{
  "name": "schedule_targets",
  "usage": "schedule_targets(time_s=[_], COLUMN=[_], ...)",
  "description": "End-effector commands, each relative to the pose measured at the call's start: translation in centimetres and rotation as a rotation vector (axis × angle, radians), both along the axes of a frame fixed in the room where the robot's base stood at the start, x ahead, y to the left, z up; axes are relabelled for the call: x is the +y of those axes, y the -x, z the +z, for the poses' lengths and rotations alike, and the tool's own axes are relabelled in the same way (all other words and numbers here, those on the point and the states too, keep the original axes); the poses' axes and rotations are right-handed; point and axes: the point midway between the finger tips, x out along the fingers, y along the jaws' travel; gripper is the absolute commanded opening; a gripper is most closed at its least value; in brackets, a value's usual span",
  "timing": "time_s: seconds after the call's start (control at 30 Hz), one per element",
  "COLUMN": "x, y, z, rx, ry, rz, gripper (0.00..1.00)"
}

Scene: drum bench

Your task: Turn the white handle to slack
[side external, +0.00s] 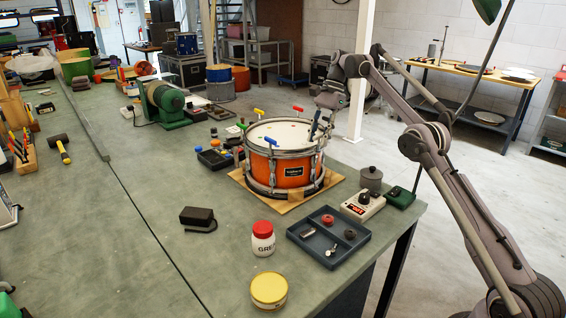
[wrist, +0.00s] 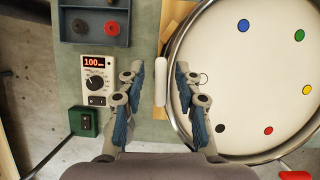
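The white handle (wrist: 161,82) is a slim upright bar at the left rim of the drum in the wrist view. The drum (wrist: 245,85) has a pale head with coloured dots; in the side external view its shell (side external: 291,173) is orange. My gripper (wrist: 158,68) is open, with one blue-padded finger on each side of the handle and a gap to both. In the side external view my gripper (side external: 325,118) hangs at the drum's right rim. There I cannot make out the white handle. The height of the fingertips relative to it is unclear.
A meter (wrist: 97,74) reading 100 and a green box (wrist: 84,121) stand left of the handle. A dark tray (side external: 328,258) holds small parts. Yellow, red and blue handles (side external: 270,142) stand on the drum rim. A wooden board (side external: 249,185) lies under the drum.

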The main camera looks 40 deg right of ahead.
Motion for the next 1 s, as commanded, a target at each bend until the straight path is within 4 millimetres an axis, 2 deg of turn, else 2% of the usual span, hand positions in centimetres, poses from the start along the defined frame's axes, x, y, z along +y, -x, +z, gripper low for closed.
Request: schedule_targets(time_s=[0.37,0.57,1.0], x=[0.00,-0.04,0.03], y=[0.03,0.06,0.00], z=[0.09,0.08,0.06], rx=[-0.002,-0.002,-0.004], ry=[-0.001,0.000,0.000], rz=[-0.083,-0.242,-0.702], gripper=[0.34,0.34,0.34])
